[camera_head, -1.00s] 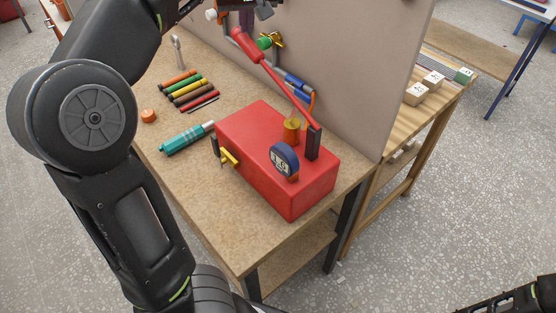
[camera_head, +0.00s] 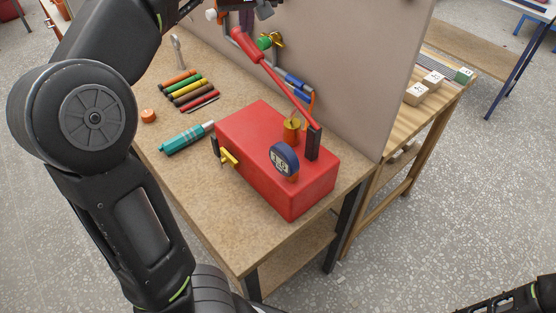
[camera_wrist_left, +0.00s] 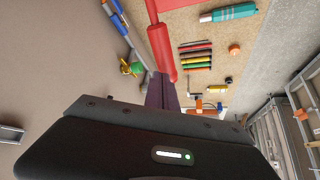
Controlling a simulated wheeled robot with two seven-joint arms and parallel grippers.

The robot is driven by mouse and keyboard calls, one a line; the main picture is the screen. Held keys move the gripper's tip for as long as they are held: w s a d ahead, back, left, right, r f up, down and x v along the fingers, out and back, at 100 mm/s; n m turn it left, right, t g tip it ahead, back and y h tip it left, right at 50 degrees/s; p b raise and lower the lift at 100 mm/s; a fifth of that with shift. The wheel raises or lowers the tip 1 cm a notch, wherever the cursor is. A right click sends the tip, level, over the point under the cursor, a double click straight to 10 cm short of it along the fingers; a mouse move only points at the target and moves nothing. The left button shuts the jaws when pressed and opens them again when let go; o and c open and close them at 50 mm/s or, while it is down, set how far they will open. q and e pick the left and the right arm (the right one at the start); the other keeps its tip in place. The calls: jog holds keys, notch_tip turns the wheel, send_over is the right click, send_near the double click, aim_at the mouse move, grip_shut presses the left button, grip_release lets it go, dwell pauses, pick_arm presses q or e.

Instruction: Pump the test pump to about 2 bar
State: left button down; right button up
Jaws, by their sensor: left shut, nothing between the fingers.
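The red test pump (camera_head: 260,160) sits on the workbench. Its round blue gauge (camera_head: 284,159) has a small display that seems to read about 1.6. The pump's lever slopes up from the dark post to a red handle (camera_head: 246,45), so it stands raised. The handle also shows in the left wrist view (camera_wrist_left: 161,48). My left gripper (camera_head: 247,18) is at the top edge of the head view, by the handle's free end. Its fingers (camera_wrist_left: 160,92) are shut and empty close to the handle's tip; I cannot tell whether they touch it.
A yellow valve lever (camera_head: 229,157) sticks out of the pump's side. A teal tool (camera_head: 185,139), coloured sticks (camera_head: 188,90) and an orange cap (camera_head: 149,116) lie on the bench. A beige panel (camera_head: 350,70) stands behind, with blue pipework (camera_head: 297,82). The bench's front corner is clear.

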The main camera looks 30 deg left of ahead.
pick_arm(q)
jog(key=shift+f, duration=0.1)
notch_tip(320, 180, down, 12)
jog(key=b, duration=1.1)
notch_tip(320, 180, up, 12)
jog(key=p, duration=1)
jog(key=shift+r, duration=0.2)
jog(key=shift+f, duration=0.1)
